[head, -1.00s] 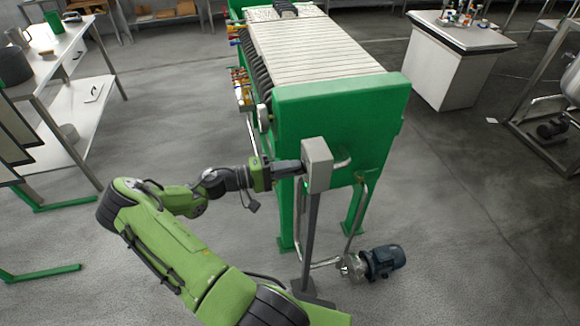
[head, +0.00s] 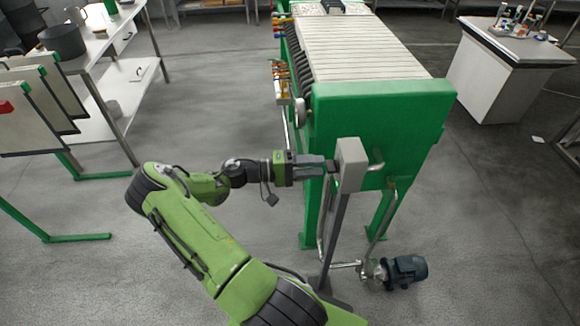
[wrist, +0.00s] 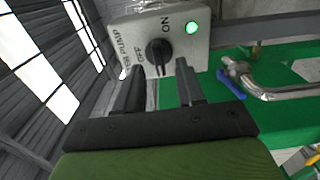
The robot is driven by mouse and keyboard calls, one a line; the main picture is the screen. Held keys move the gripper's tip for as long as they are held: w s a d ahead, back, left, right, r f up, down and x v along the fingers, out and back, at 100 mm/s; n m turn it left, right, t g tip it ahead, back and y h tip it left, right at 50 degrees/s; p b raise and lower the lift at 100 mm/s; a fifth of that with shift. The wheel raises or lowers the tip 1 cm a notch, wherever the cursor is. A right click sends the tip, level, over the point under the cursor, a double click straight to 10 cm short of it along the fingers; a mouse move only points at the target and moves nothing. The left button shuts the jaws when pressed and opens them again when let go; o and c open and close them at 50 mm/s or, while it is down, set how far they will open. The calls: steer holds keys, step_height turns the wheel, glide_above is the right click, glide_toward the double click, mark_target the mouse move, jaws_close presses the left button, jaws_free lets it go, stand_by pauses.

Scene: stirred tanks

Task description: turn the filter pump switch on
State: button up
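The filter pump switch box (head: 351,165) is a grey box on a post in front of the green filter press. The knob's exact pointing is hard to read. My gripper (wrist: 160,78) is open, its two dark fingers spread with the knob ahead of the gap between them. In the head view my gripper (head: 328,166) is at the box's left side; whether it touches is unclear.
The green filter press (head: 375,110) stands just behind the box, with pipes beside it. A blue pump motor (head: 405,271) sits on the floor at the post's right. A white bench (head: 510,65) is at back right. Open floor lies in the right foreground.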

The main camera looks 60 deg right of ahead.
steer(key=v, duration=1.3)
